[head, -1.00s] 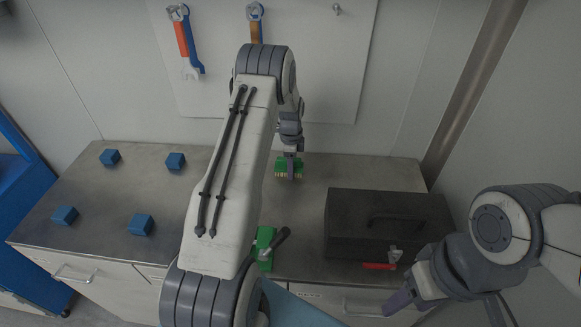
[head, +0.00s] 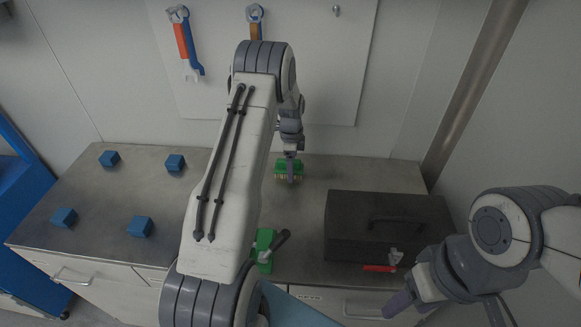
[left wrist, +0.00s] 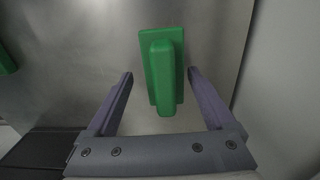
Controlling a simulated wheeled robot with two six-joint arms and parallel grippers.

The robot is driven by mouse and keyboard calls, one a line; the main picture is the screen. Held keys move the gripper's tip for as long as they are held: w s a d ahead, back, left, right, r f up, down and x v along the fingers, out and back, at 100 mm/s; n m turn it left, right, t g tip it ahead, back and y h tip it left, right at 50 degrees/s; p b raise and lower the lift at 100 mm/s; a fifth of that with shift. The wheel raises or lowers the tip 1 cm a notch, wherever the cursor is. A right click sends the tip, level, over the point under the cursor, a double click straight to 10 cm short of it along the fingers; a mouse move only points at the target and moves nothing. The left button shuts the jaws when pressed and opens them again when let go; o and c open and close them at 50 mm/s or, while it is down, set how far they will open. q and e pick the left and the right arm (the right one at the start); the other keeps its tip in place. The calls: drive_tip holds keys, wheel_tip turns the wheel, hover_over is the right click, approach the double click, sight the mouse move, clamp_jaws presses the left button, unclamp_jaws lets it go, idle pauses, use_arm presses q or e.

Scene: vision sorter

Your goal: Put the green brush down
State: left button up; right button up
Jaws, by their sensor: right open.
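The green brush (head: 281,168) stands at the back of the bench in the head view, with its pale bristles pointing down to the bench top. In the left wrist view the brush (left wrist: 163,70) shows from above, a green block with a raised grip. My left gripper (head: 290,176) is at the brush. Its two fingers (left wrist: 160,78) are spread in the left wrist view, with the grip between them and gaps at both sides. My right gripper (head: 397,304) is open and empty near the front right of the bench. My left arm hides part of the bench.
A dark toolbox (head: 345,222) stands at the right, with a red-handled tool (head: 379,268) in front. A green object with a dark handle (head: 264,243) is at the front middle. Several blue cubes (head: 141,227) sit on the left half. Wrenches (head: 184,40) hang behind.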

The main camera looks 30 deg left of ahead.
use_arm(q)
wheel_tip(320, 180, up, 11)
drive_tip(key=shift+w+a+f+b, duration=0.1)
drive_tip(key=shift+a+b, duration=0.05)
drive_tip(key=shift+b, duration=1)
drive_tip(key=s+d+r+n, duration=0.1)
drive_tip(key=s+d+r, duration=0.15)
drive_tip(key=d, duration=0.55)
drive_tip(key=s+d+r, duration=0.2)
drive_tip(key=s+d, duration=0.2)
drive_tip(key=d, duration=0.3)
drive_tip(key=s+d+r+n, duration=0.1)
drive_tip(key=s+d+r, duration=0.2)
drive_tip(key=d, duration=0.5)
drive_tip(key=s+d+n, duration=0.1)
drive_tip(key=s+d, duration=0.3)
drive_tip(key=s, duration=0.8)
drive_tip(key=s+d+n, duration=0.2)
drive_tip(key=s+d, duration=0.1)
drive_tip(key=s, duration=0.9)
drive_tip(key=shift+s+d+f+n+h, duration=0.25)
drive_tip(key=shift+d+n+h, duration=0.05)
drive_tip(key=shift+d+h, duration=0.1)
